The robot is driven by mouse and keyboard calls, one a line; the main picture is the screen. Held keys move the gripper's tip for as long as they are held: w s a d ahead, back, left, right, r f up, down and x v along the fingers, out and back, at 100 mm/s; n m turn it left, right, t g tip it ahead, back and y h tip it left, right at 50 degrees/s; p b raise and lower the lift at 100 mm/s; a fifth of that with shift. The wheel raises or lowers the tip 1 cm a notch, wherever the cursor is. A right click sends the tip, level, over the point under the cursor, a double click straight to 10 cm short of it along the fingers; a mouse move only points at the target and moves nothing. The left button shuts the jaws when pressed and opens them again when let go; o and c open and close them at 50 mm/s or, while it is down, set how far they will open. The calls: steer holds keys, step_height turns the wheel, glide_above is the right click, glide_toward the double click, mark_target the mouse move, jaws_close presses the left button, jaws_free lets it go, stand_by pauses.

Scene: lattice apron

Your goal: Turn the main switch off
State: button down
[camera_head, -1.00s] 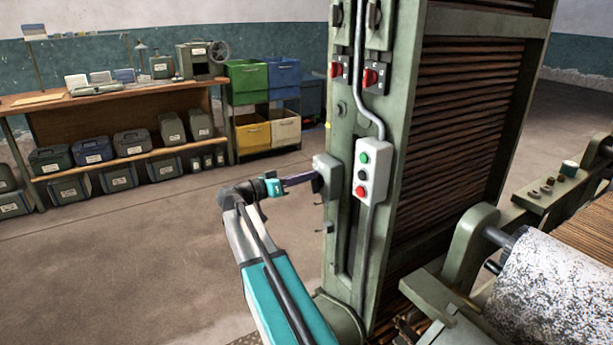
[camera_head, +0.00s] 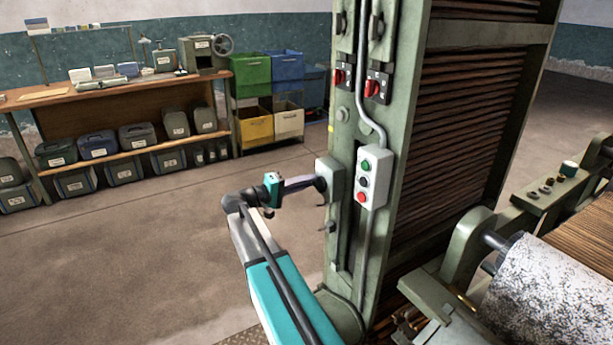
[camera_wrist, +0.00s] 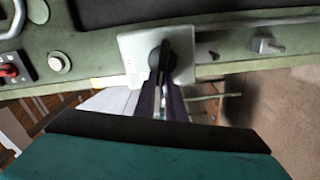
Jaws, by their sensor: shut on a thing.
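The main switch appears to be the pale grey box (camera_head: 328,174) on the left side face of the green column. It also shows in the wrist view as a pale plate (camera_wrist: 129,48) with a black handle (camera_wrist: 163,57) at its middle. My gripper (camera_head: 317,184) reaches it from the left. In the wrist view my dark fingers (camera_wrist: 163,93) are closed on the black handle, which lies between their tips. The fingers hide part of the handle, and I cannot read any on or off marking.
A push-button box (camera_head: 374,178) with green, black and red buttons hangs on the column front. Red rotary switches (camera_head: 377,87) sit above it. A speckled roller (camera_head: 555,290) is at lower right. A workbench (camera_head: 60,95) stands at back left, with open floor between.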

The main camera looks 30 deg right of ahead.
steer(key=shift+d+f+n+p, duration=0.15)
steer(key=shift+n+p, duration=0.3)
steer(key=shift+n, duration=0.35)
steer(key=shift+a+f+n+p, duration=0.15)
steer(key=shift+n+p, duration=0.3)
steer(key=shift+n, duration=0.35)
steer(key=shift+d, duration=0.1)
steer(key=c, duration=1.8)
jaws_free()
steer(key=shift+f, duration=0.15)
steer(key=a, duration=1.3)
steer(key=shift+w+a+b, duration=0.4)
